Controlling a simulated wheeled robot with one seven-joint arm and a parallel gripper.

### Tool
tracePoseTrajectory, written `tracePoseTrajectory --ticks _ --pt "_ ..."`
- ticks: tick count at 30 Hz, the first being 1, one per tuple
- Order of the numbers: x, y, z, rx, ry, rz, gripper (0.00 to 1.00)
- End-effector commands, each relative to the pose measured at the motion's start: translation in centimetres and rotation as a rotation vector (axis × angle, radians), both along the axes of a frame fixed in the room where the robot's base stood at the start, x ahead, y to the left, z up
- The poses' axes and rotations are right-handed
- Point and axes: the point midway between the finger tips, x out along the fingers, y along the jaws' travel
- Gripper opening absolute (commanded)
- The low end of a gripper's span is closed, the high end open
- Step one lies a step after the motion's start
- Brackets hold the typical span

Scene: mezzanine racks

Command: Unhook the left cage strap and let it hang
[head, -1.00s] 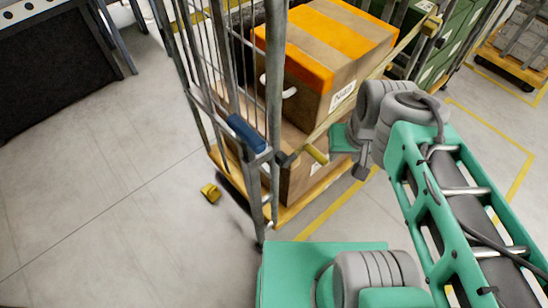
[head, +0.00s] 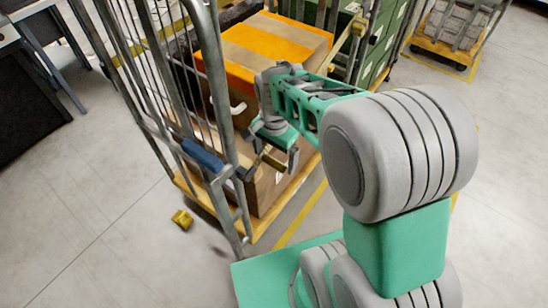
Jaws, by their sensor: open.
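The roll cage (head: 222,95) stands on the left with its open side toward me. A tan strap (head: 342,46) runs across that side from a fitting on the right post. Its middle is hidden behind my arm. At its left end a yellow grip (head: 275,161) lies close to a dark hook (head: 243,173) on the left post. The strap's left end appears still at the post. My gripper (head: 270,158) is open at the yellow grip, with its fingers around or just in front of it. I cannot tell whether they touch it.
Cardboard boxes, one with an orange top (head: 262,45), fill the cage. A blue sleeve (head: 202,155) is on its left frame. A small yellow object (head: 181,219) lies on the floor. Green crates (head: 378,45) stand behind.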

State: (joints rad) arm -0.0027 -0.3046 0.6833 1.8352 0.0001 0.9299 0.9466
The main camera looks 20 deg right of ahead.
Motion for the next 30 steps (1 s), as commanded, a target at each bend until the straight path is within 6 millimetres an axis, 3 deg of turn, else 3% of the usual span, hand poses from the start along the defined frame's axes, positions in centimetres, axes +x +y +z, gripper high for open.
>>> tracePoseTrajectory --ticks 4,11,30 --pt "0.00 0.00 -1.33 0.000 0.000 0.001 0.96" --pt "0.02 -0.01 -1.49 0.000 -0.001 0.001 0.96" --pt "-0.12 -0.21 -1.48 -0.002 0.002 -0.004 0.45"
